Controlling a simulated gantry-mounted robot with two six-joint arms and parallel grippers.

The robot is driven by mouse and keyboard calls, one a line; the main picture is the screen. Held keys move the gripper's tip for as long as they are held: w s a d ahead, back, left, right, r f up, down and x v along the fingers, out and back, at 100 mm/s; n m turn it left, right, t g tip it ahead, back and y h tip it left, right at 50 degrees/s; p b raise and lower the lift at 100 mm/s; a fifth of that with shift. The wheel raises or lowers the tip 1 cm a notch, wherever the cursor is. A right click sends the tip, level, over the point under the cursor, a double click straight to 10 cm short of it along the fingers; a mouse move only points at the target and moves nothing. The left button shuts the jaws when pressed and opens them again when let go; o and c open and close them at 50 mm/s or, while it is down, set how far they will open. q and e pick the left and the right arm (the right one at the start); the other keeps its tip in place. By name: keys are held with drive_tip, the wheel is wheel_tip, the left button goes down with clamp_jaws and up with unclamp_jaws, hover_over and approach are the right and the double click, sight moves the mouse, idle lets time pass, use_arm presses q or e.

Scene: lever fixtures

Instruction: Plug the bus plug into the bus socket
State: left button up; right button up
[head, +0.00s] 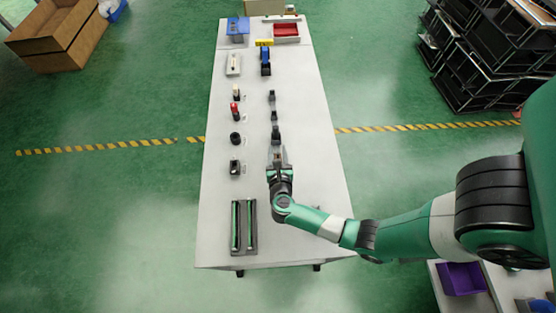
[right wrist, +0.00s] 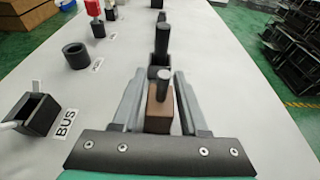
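The bus plug looks like a brown block with a dark round post (right wrist: 159,108), standing between my right gripper's fingers in the right wrist view. My right gripper (right wrist: 160,90) has a finger on each side of it, with what look like narrow gaps, so it seems open around the plug. In the head view, the right gripper (head: 278,166) points away along the table's right row. The bus socket (right wrist: 35,113) is a dark open-topped box beside a BUS label (right wrist: 66,124), left of the gripper; it also shows in the head view (head: 235,167). My left gripper is not in view.
Other dark plugs (head: 276,132) stand in line beyond the gripper. A round dark socket (right wrist: 75,55) and a red-topped fixture (head: 234,111) lie beyond the bus socket. A rack with green strips (head: 243,228) sits at the near left. The table (head: 310,190) is clear between the rows.

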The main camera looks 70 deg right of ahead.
clamp_jaws()
